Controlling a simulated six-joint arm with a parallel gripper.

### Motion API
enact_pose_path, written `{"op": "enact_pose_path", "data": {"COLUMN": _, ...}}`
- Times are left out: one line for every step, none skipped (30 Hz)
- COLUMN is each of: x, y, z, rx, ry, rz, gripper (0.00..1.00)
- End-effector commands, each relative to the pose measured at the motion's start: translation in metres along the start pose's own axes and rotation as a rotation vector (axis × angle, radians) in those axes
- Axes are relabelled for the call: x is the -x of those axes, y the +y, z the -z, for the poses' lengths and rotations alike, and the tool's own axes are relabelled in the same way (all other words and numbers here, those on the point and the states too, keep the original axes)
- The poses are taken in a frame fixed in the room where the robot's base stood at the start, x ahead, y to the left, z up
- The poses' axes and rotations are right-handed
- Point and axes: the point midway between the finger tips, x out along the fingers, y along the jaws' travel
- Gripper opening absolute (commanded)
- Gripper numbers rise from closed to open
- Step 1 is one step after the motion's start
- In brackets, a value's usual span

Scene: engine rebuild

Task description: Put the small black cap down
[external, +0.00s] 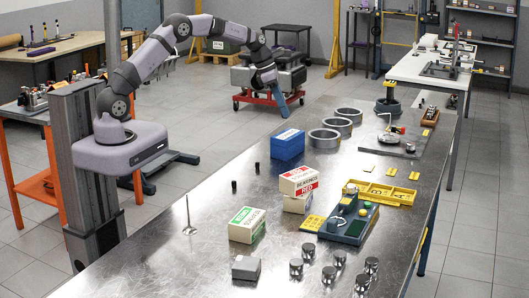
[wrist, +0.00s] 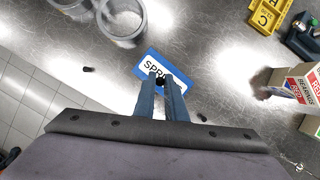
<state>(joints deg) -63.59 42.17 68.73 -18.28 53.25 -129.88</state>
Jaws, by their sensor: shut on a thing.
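My gripper (external: 281,108) hangs above the table near the blue box in the external view. In the wrist view its blue fingers (wrist: 162,77) are closed on a small black cap (wrist: 160,81), which shows as a dark spot between the tips. The cap appears over the blue box in that view. Two similar small black caps stand on the metal table, one nearer (external: 234,185) and one farther (external: 257,165). The held cap cannot be made out in the external view.
The blue box (external: 287,146) stands by several metal rings (external: 324,139). Red-labelled boxes (external: 299,181), a green-labelled box (external: 246,225) and a yellow tray (external: 381,192) stand nearby. An upright valve (external: 188,216) stands at left. Bare table lies around the two standing caps.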

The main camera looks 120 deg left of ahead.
Motion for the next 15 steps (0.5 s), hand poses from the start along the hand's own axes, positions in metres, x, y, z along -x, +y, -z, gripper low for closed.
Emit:
{"op": "enact_pose_path", "data": {"x": -0.004, "y": 0.0, "z": 0.002, "rx": 0.0, "ry": 0.002, "rz": 0.002, "gripper": 0.0}}
{"op": "enact_pose_path", "data": {"x": -0.007, "y": 0.0, "z": 0.003, "rx": -0.001, "ry": 0.002, "rz": 0.001, "gripper": 0.0}}
{"op": "enact_pose_path", "data": {"x": -0.01, "y": 0.0, "z": 0.004, "rx": -0.001, "ry": 0.001, "rz": 0.001, "gripper": 0.0}}
{"op": "enact_pose_path", "data": {"x": -0.011, "y": 0.0, "z": 0.005, "rx": -0.001, "ry": 0.001, "rz": 0.001, "gripper": 0.0}}
{"op": "enact_pose_path", "data": {"x": -0.012, "y": 0.0, "z": 0.005, "rx": -0.001, "ry": 0.001, "rz": 0.001, "gripper": 0.0}}
{"op": "enact_pose_path", "data": {"x": -0.013, "y": 0.0, "z": 0.005, "rx": -0.001, "ry": 0.0, "rz": 0.0, "gripper": 0.0}}
{"op": "enact_pose_path", "data": {"x": -0.014, "y": 0.0, "z": 0.005, "rx": -0.001, "ry": -0.001, "rz": 0.0, "gripper": 0.0}}
{"op": "enact_pose_path", "data": {"x": -0.014, "y": 0.0, "z": 0.005, "rx": -0.001, "ry": -0.001, "rz": -0.001, "gripper": 0.0}}
{"op": "enact_pose_path", "data": {"x": -0.014, "y": 0.0, "z": 0.006, "rx": -0.001, "ry": 0.0, "rz": 0.0, "gripper": 0.0}}
{"op": "enact_pose_path", "data": {"x": -0.015, "y": 0.0, "z": 0.006, "rx": -0.001, "ry": 0.0, "rz": 0.0, "gripper": 0.0}}
{"op": "enact_pose_path", "data": {"x": -0.017, "y": 0.0, "z": 0.007, "rx": -0.001, "ry": 0.0, "rz": 0.0, "gripper": 0.0}}
{"op": "enact_pose_path", "data": {"x": -0.02, "y": 0.0, "z": 0.008, "rx": 0.0, "ry": 0.001, "rz": 0.001, "gripper": 0.0}}
{"op": "enact_pose_path", "data": {"x": -0.022, "y": -0.001, "z": 0.01, "rx": 0.0, "ry": 0.002, "rz": 0.002, "gripper": 0.0}}
{"op": "enact_pose_path", "data": {"x": -0.026, "y": -0.001, "z": 0.012, "rx": 0.0, "ry": 0.003, "rz": 0.002, "gripper": 0.0}}
{"op": "enact_pose_path", "data": {"x": -0.031, "y": -0.001, "z": 0.013, "rx": 0.0, "ry": 0.003, "rz": 0.003, "gripper": 0.0}}
